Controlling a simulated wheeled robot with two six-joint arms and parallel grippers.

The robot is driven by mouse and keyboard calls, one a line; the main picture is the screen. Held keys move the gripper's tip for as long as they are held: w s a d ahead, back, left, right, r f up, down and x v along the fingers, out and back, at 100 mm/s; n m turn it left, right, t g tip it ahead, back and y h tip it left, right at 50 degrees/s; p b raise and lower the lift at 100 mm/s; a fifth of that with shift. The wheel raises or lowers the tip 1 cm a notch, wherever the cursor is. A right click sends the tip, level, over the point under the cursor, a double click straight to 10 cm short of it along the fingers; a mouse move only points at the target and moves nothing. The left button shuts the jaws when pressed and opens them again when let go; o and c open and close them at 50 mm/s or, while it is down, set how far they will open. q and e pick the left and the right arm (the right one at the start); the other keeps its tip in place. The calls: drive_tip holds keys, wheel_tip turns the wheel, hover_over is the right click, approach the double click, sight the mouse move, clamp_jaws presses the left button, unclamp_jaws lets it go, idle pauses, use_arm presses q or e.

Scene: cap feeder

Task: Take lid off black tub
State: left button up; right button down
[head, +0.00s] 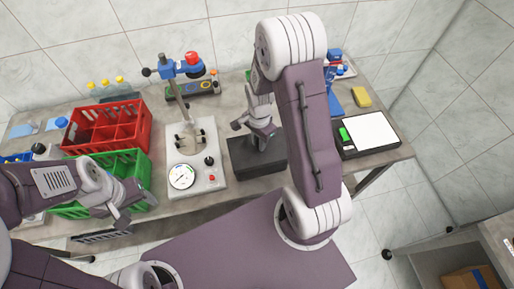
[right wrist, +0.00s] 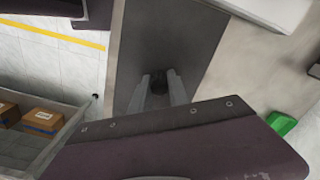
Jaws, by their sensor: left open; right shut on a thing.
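The black tub (head: 256,167) stands on the bench in the middle of the head view, with its dark flat lid on top. My right gripper (head: 262,143) reaches down to the lid from above. In the right wrist view the lid (right wrist: 165,40) is a long dark rectangle, and the two fingers are shut on its small black knob (right wrist: 158,83). I cannot tell whether the lid is raised from the tub. My left gripper (head: 130,206) is open and empty, in front of the green crate (head: 142,170).
A press stand with a dial (head: 182,176) is just left of the tub. A scale (head: 372,132) with a white plate is to its right. A red crate (head: 97,137) and yellow-capped bottles stand at the left. A yellow sponge (head: 361,97) lies at the back right.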

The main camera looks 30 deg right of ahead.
sight(251, 146)
drive_tip(key=shift+r+p, duration=2.35)
drive_tip(key=shift+r, duration=0.4)
drive_tip(key=shift+f, duration=0.1)
drive_tip(key=shift+w+f, duration=0.1)
drive_tip(key=w+a+n+b, duration=0.1)
drive_tip(key=w+a+b, duration=0.1)
drive_tip(key=b, duration=0.1)
drive_tip(key=n, duration=0.4)
drive_tip(key=s+a+r+n, duration=0.1)
drive_tip(key=n, duration=0.4)
drive_tip(key=s+a+r+n, duration=0.1)
drive_tip(key=n, duration=0.3)
drive_tip(key=shift+r+n+b, duration=0.2)
drive_tip(key=shift+n+b, duration=0.1)
drive_tip(key=shift+b, duration=0.05)
